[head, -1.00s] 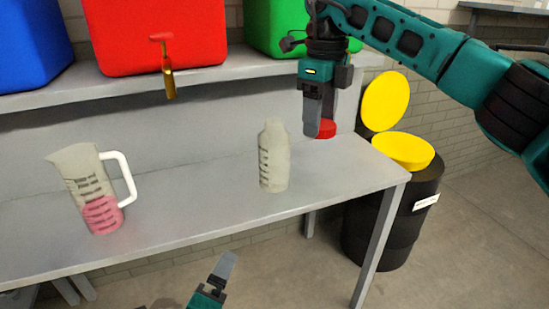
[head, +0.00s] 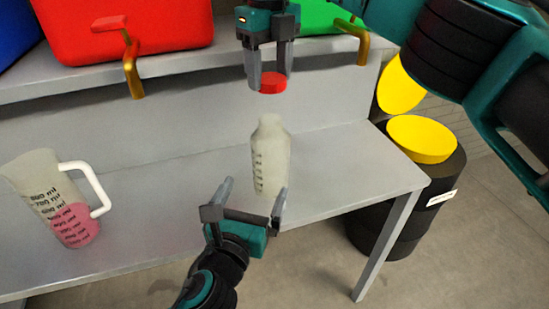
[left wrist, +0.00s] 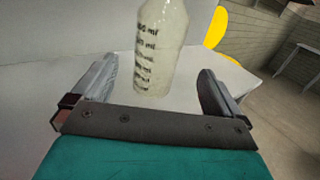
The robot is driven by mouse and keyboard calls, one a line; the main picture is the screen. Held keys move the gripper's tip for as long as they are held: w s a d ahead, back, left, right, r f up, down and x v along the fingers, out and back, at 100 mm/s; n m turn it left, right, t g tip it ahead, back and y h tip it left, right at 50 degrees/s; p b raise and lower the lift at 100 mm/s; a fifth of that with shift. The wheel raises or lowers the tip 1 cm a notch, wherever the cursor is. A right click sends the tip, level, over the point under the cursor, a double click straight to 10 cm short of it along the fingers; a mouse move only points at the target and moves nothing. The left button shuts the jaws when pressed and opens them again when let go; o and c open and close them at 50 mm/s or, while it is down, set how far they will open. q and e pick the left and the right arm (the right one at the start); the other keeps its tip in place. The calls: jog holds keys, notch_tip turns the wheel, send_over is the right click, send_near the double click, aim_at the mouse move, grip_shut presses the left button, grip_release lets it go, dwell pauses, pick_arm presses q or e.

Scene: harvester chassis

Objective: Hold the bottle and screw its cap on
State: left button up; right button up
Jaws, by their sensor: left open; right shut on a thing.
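The bottle (head: 270,158) is pale with dark volume marks and stands upright and uncapped on the grey table. It also shows in the left wrist view (left wrist: 158,45), beyond and between the fingers. My left gripper (head: 253,192) is open in front of the bottle, with its fingers pointing at it. In the left wrist view the fingers (left wrist: 157,80) are spread wide with nothing between their tips that I can see gripped. My right gripper (head: 268,80) points down above the bottle. It is shut on the red cap (head: 272,84), which is held clear above the bottle's neck.
A measuring jug (head: 58,195) with pink liquid stands on the table (head: 160,215) at the left. Red (head: 125,30) and green containers with brass taps sit on the shelf (head: 180,65) behind.

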pick_arm(q)
jog(key=shift+s, duration=0.15)
pick_arm(e)
jog(key=shift+s+a, duration=0.1)
jog(key=shift+s, duration=0.1)
pick_arm(q)
jog(key=x, duration=1.2)
jog(key=shift+a, duration=0.1)
jog(key=c, duration=1.2)
jog(key=shift+f, duration=0.1)
pick_arm(e)
send_over(270, 119)
jog(key=shift+f, duration=2.5)
